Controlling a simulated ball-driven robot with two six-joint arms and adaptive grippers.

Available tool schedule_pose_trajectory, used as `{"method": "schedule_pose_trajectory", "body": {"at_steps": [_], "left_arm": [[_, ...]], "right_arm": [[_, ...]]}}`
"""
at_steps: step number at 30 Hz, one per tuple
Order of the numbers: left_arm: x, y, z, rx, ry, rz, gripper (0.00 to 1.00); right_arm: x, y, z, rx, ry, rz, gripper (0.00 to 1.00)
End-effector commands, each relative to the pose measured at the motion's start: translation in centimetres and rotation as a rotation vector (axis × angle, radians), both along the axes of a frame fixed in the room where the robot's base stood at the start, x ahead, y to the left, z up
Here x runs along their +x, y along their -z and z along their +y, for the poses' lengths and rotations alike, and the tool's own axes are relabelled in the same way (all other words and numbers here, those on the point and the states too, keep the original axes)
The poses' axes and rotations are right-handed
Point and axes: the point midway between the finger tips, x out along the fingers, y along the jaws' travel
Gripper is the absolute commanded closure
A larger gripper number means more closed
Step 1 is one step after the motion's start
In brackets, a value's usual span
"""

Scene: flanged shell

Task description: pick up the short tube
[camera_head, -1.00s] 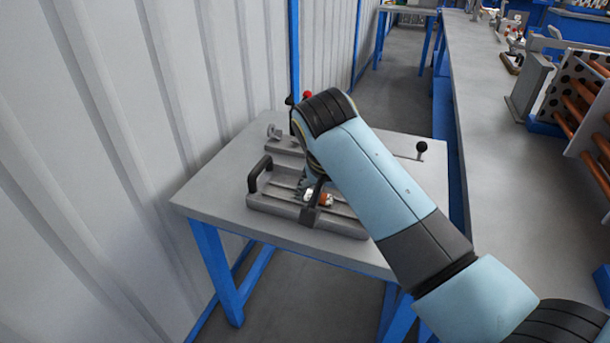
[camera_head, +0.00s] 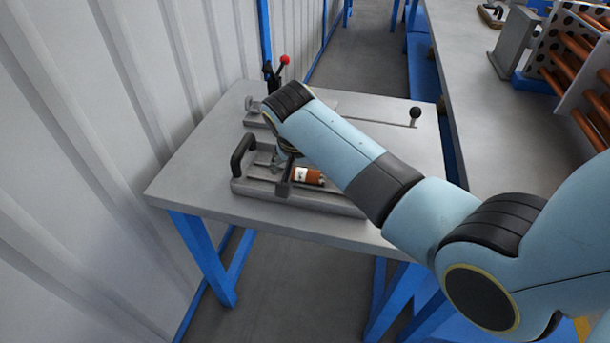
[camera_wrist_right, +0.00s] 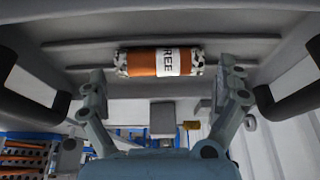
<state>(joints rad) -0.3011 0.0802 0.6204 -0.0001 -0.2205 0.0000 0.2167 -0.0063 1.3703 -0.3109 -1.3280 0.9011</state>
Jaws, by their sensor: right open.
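The short tube (camera_head: 308,176) is copper-orange with a white label and lies in a grey tray (camera_head: 335,207) on the table. In the right wrist view the tube (camera_wrist_right: 160,62) lies crosswise, with patterned ends and letters on its label. My right gripper (camera_wrist_right: 163,74) is open, one finger near each end of the tube, with nothing held between them. In the head view my right gripper (camera_head: 281,158) is above the tray, just left of the tube, and mostly hidden by its arm. My left gripper is out of view.
The tray has a black handle (camera_head: 243,157) at its left end. Behind it stands a fixture with a red-knobbed lever (camera_head: 284,61) and a black-knobbed rod (camera_head: 415,113). A ribbed wall (camera_head: 90,120) is at left. A rack of copper tubes (camera_head: 575,75) is at right.

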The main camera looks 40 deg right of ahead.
Motion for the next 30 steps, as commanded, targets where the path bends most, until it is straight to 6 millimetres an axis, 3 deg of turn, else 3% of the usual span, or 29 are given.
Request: {"method": "schedule_pose_trajectory", "body": {"at_steps": [4,11,16,24,30], "left_arm": [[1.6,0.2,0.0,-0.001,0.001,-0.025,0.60],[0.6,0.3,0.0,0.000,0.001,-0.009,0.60],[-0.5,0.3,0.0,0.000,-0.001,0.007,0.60],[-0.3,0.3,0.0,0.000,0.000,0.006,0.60],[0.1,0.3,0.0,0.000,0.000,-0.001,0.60]], "right_arm": [[0.4,1.5,-0.5,0.000,0.001,0.000,0.00],[0.5,1.7,-0.6,0.001,0.001,-0.001,0.00],[0.4,1.6,-0.5,0.001,0.001,-0.001,0.20],[0.4,1.6,-0.5,0.001,0.001,-0.001,0.54],[0.5,1.6,-0.5,0.000,0.001,-0.002,0.54]]}}
